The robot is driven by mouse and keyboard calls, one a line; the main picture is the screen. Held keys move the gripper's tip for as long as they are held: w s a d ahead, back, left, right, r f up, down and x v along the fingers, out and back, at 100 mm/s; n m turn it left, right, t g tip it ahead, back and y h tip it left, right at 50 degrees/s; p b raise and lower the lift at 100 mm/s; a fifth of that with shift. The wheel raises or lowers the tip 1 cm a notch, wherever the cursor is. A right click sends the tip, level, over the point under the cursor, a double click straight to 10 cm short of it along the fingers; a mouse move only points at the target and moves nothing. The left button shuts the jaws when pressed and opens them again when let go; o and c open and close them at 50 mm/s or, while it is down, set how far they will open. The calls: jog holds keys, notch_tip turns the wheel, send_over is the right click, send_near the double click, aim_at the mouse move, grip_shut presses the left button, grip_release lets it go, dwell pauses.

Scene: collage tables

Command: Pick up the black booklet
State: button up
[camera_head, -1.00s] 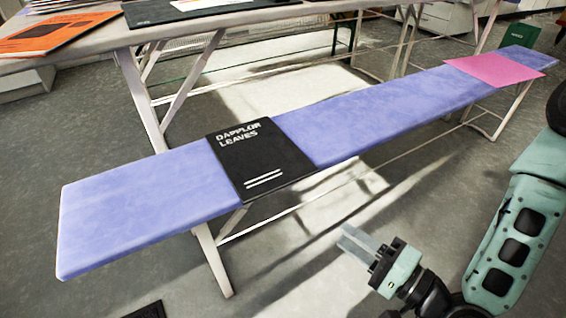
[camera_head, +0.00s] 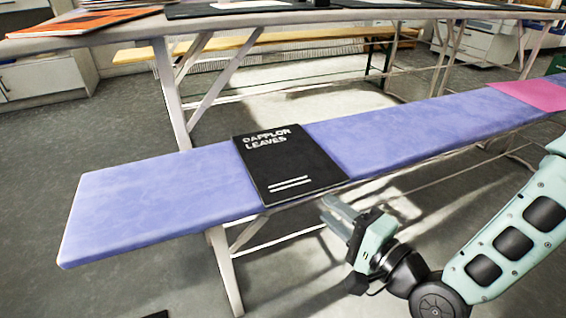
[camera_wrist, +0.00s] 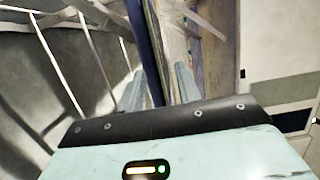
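The black booklet (camera_head: 290,163) lies flat on the blue-topped bench (camera_head: 150,195), with white lettering reading "DAPPLOR LEAVES" and two white lines. Its near right edge reaches the bench's front edge and seems to overhang slightly. My gripper (camera_head: 338,212) is just below and in front of that edge, apart from the booklet in the picture. In the wrist view my gripper (camera_wrist: 160,88) has its two fingers spread with nothing held. The bench's blue edge (camera_wrist: 147,45) shows beyond them, seen edge-on. I cannot make out the booklet clearly there.
A pink sheet (camera_head: 530,94) lies farther right on the bench. A higher table (camera_head: 130,30) behind holds an orange booklet (camera_head: 75,22) and dark items. White bench legs (camera_head: 226,270) stand below the bench near my gripper. The bench left of the booklet is clear.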

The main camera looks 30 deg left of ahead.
aim_at(311, 194)
jog(key=b+x, duration=0.3)
jog(key=x, duration=0.1)
jog(key=shift+w+f, duration=0.25)
jog(key=shift+f, duration=0.1)
jog(key=shift+w+a+r, duration=0.1)
jog(key=shift+w+a, duration=0.15)
jog(key=shift+a, duration=0.2)
grip_shut()
